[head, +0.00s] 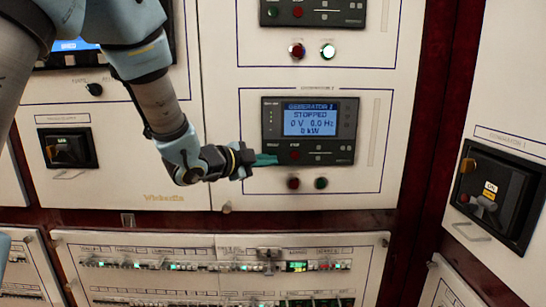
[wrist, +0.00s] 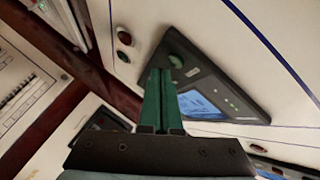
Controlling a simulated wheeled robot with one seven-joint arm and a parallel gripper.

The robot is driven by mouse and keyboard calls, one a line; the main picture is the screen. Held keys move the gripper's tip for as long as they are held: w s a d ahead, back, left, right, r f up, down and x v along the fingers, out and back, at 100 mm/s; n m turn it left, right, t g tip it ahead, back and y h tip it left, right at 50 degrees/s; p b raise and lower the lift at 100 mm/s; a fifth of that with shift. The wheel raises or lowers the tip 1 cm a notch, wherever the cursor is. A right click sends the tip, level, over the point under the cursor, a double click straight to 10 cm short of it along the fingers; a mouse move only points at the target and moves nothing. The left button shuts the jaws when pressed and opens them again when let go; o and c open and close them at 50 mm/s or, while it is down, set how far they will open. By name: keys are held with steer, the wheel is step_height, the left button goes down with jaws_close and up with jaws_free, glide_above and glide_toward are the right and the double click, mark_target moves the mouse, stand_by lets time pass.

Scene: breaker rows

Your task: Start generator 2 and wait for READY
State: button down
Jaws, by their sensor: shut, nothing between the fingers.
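The generator 2 controller (head: 345,150) is a black panel on the white cabinet front. Its blue screen (head: 310,122) reads GENERATOR 2, STOPPED, 0 V, 0.0 Hz, 0 kW. A red button (head: 295,155) sits below the screen. My gripper (head: 276,160) is shut and empty, its green fingers at the controller's lower left, covering part of that corner. In the wrist view the fingertips (wrist: 159,70) are close to a round green button (wrist: 178,48) on the panel; I cannot tell whether they touch. The screen (wrist: 200,103) shows partly behind the fingers.
Below the controller are a dark red lamp (head: 293,183) and a dark green lamp (head: 320,183). Another controller above (head: 325,12) has a lit lamp (head: 327,50). A breaker row (head: 215,266) runs below. A black switch housing (head: 497,197) stands out at right.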

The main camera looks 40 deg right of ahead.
stand_by(0.8)
steer(key=shift+w+d, duration=0.25)
steer(key=shift+w, duration=0.1)
steer(key=shift+w+d, duration=0.3)
stand_by(0.8)
steer(key=shift+a+b, duration=0.1)
steer(key=shift+b, duration=0.2)
steer(key=shift+s+a+b, duration=0.35)
steer(key=shift+s+a, duration=0.1)
steer(key=shift+s, duration=0.2)
steer(key=shift+a, duration=0.1)
steer(key=shift+s+a+b, duration=0.5)
steer(key=shift+s+a, duration=0.25)
steer(key=shift+s, duration=0.2)
steer(key=shift+s+a+b, duration=0.45)
steer(key=shift+s+a, duration=0.3)
steer(key=shift+s, duration=0.2)
